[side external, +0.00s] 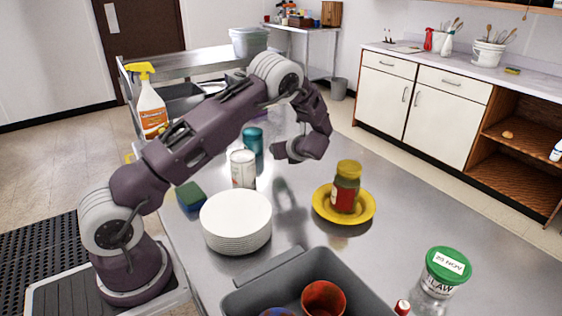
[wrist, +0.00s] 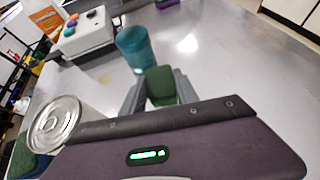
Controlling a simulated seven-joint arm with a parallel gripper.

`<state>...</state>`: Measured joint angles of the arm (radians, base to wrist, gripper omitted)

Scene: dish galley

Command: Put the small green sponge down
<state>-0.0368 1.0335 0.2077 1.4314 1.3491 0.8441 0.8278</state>
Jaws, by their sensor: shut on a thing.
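The small green sponge (wrist: 160,84) is held between the two fingers of my gripper (wrist: 160,92) in the wrist view. In the side view my gripper (side external: 283,152) is above the steel counter (side external: 400,190), to the right of the teal cup and the white can. The sponge cannot be made out there. A larger green and blue sponge (side external: 190,196) lies on the counter left of the plates; part of it shows in the wrist view (wrist: 26,160).
Near my gripper stand the teal cup (side external: 253,142) and white can (side external: 243,168). In front are a plate stack (side external: 236,222), a yellow plate (side external: 322,206) with a jar (side external: 346,187), a grey bin (side external: 262,282) and a green-lidded jar (side external: 446,264). The counter right of my gripper is clear.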

